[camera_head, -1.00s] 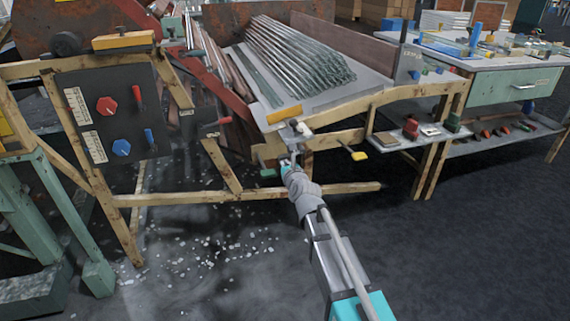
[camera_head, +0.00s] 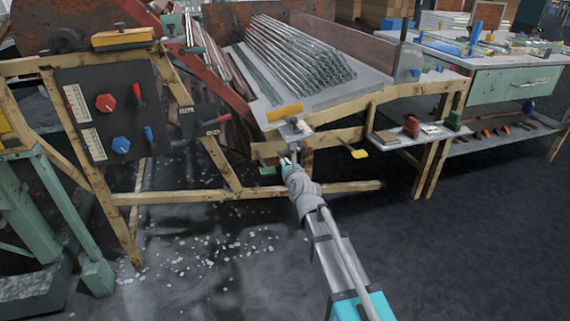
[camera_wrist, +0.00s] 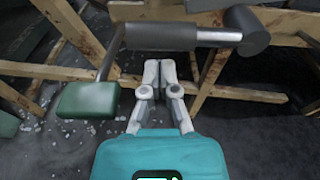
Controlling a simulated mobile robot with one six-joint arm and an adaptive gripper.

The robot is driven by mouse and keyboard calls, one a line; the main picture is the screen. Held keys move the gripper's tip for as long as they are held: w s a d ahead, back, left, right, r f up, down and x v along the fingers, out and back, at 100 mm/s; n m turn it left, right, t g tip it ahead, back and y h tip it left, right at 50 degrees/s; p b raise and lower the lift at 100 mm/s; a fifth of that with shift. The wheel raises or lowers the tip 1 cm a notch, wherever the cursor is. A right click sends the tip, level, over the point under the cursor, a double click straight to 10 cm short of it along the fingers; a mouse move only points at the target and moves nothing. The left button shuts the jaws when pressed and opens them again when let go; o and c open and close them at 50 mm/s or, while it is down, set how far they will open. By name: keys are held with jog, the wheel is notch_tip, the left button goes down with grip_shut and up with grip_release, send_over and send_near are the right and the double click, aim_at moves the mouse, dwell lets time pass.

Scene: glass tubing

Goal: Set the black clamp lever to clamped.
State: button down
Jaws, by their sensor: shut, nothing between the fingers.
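A black upright bar (camera_head: 404,30) stands at the right end of the glass-tube bench, beside a small lettered plate that I cannot read surely. I cannot tell whether it is the clamp lever. My gripper (camera_head: 289,160) is low at the bench's front, well left of that bar, below a small grey bracket (camera_head: 295,130). In the wrist view my gripper (camera_wrist: 160,68) is shut and empty, its fingertips just below a grey horizontal cylinder with a dark round end (camera_wrist: 248,31). I cannot tell whether they touch.
A green handle (camera_wrist: 88,99) hangs on a rod left of my fingers. A yellow handle (camera_head: 359,154) sticks out to the right. Wooden rails (camera_head: 330,188) cross under the bench. A dark control panel (camera_head: 110,115) stands left. The floor at right is clear.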

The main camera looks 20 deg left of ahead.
jog(key=f+v, duration=0.1)
jog(key=v, duration=0.8)
jog(key=shift+s+f, duration=0.25)
jog(key=shift+f, duration=0.3)
jog(key=shift+d, duration=0.2)
jog(key=d+f+n+g+h+p, duration=0.2)
jog(key=d+n+g+h+p, duration=0.1)
jog(key=d+n, duration=0.65)
jog(key=d+f+n+g+h+p, duration=0.3)
jog(key=d+n, duration=0.3)
jog(key=d, duration=0.6)
jog(key=s+d+r+n+g+h+p, duration=0.1)
jog(key=s+d+n+g+h+p, duration=0.1)
jog(key=s+d+n, duration=0.35)
jog(key=s+d+n+g+h+p, duration=0.1)
jog(key=s+d+n+g+p, duration=0.1)
jog(key=d, duration=0.7)
jog(key=s+d+r+n+g+h+p, duration=0.1)
jog(key=s+d+n+g+h+p, duration=0.2)
jog(key=d, duration=0.4)
notch_tip(320, 180, up, 37)
jog(key=n+y+p, duration=0.1)
jog(key=p, duration=3.5)
jog(key=shift+s+p, duration=0.35)
jog(key=shift+s, duration=0.05)
